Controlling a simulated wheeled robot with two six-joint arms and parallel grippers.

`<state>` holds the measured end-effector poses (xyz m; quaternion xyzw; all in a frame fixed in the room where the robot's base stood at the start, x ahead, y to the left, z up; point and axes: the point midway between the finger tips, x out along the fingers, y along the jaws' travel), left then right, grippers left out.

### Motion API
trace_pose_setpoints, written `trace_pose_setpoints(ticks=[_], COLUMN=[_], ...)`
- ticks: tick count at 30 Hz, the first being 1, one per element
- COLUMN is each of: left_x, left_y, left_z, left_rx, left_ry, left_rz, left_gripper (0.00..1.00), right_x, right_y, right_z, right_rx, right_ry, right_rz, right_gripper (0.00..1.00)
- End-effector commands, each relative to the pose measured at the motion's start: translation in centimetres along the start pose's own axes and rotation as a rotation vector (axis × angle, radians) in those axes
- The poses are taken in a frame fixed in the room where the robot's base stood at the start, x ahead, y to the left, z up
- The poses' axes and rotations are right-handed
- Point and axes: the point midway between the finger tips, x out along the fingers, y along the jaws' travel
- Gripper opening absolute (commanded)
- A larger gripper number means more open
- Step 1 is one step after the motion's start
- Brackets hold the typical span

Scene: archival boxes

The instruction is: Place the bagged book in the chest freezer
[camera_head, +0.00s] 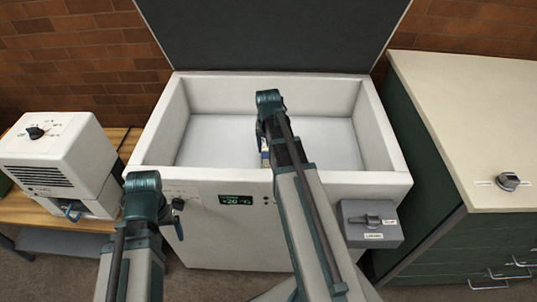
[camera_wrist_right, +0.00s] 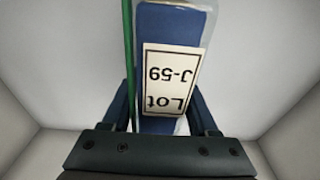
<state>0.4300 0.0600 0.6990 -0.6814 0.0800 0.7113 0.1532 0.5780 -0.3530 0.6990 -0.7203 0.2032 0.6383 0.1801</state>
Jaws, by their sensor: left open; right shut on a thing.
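The chest freezer (camera_head: 166,120) stands open in the middle of the head view, its dark lid raised behind it. The bagged book (camera_wrist_right: 170,22) is blue, in a clear bag with a green strip along one side, and bears a white label reading "Lot J-59". My right gripper (camera_wrist_right: 164,108) is shut on the bagged book. In the head view my right arm reaches over the front rim, and a sliver of the book (camera_head: 264,157) shows inside the opening; the rest is hidden. My left gripper (camera_head: 178,215) is open and empty, in front of the freezer's left front.
A white machine with a dial (camera_head: 60,150) stands on a wooden table at left. A pale-topped cabinet (camera_head: 470,110) stands at right. A grey latch box (camera_head: 370,222) juts from the freezer's front. The freezer's visible floor (camera_head: 215,140) is bare.

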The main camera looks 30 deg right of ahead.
Motion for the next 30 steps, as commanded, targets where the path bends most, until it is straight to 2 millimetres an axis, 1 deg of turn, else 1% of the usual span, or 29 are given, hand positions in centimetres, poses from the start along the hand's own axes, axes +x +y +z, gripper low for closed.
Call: trace_pose_setpoints(ticks=[1,3,5,14,18,19,23,30], left_x=[1.2,2.1,2.5,2.3,2.8,2.6,2.6,2.6], left_y=[0.1,0.2,0.2,0.2,0.3,0.2,0.2,0.2], left_z=[-0.1,-0.1,-0.1,-0.1,-0.2,-0.1,-0.1,-0.1], left_rx=[0.000,0.000,0.000,0.000,0.000,0.000,0.000,0.000], left_ry=[0.000,0.000,0.000,0.000,0.000,0.000,0.000,0.000], left_rz=[0.000,0.000,0.000,0.000,0.000,0.000,0.000,0.000], left_gripper=[0.90,0.90,0.90,0.90,0.90,0.90,0.90,0.90], right_x=[1.2,2.0,2.5,2.3,2.8,2.6,2.6,2.6], right_y=[0.0,0.0,0.0,0.0,0.0,0.0,0.0,0.0], right_z=[0.1,0.2,0.3,0.3,0.3,0.3,0.3,0.3], right_rx=[0.000,0.000,0.000,0.000,0.000,0.000,0.000,0.000], right_ry=[0.000,0.000,0.000,0.000,0.000,0.000,0.000,0.000], right_rz=[0.000,0.000,0.000,0.000,0.000,0.000,0.000,0.000], right_gripper=[0.00,0.00,0.00,0.00,0.00,0.65,0.89,0.90])
